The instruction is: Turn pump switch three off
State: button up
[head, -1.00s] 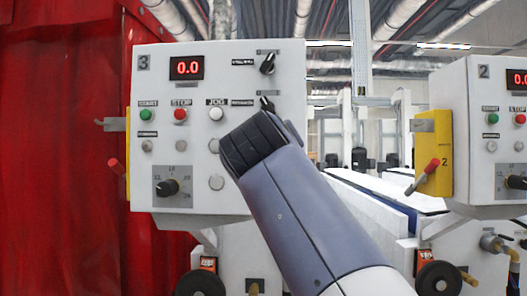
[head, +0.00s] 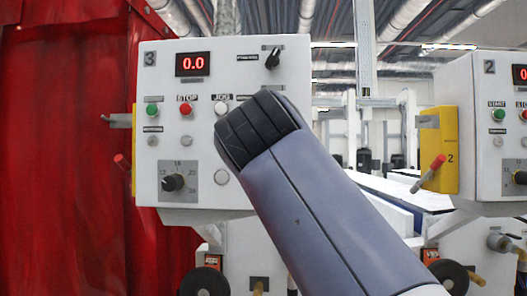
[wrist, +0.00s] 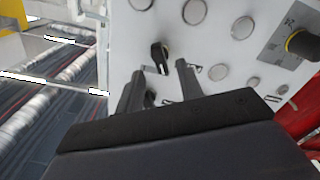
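Control panel three (head: 205,150) stands left of centre in the head view, with a red 0.0 display. A black selector switch (head: 273,57) is at its upper right; its label is too small to read. A lower black switch is hidden behind my arm in the head view. In the wrist view the panel (wrist: 215,60) appears turned over, with one black switch (wrist: 160,55) just beyond and between my fingertips. Another dark knob (wrist: 150,97) shows partly between the fingers. My gripper (wrist: 160,72) is open and seems to hold nothing. Contact cannot be told.
Panel three also has a green button (head: 152,110), a red button (head: 186,108) and a dial (head: 173,182). A red curtain (head: 65,150) hangs at left.

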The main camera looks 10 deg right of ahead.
jog(key=b+v, duration=0.1)
jog(key=v, duration=0.5)
jog(key=shift+s+b, duration=0.3)
jog(key=shift+w, duration=0.1)
jog(key=p+x, duration=0.3)
jog(key=x, duration=0.7)
jog(key=shift+w+p, duration=0.35)
dwell(0.3)
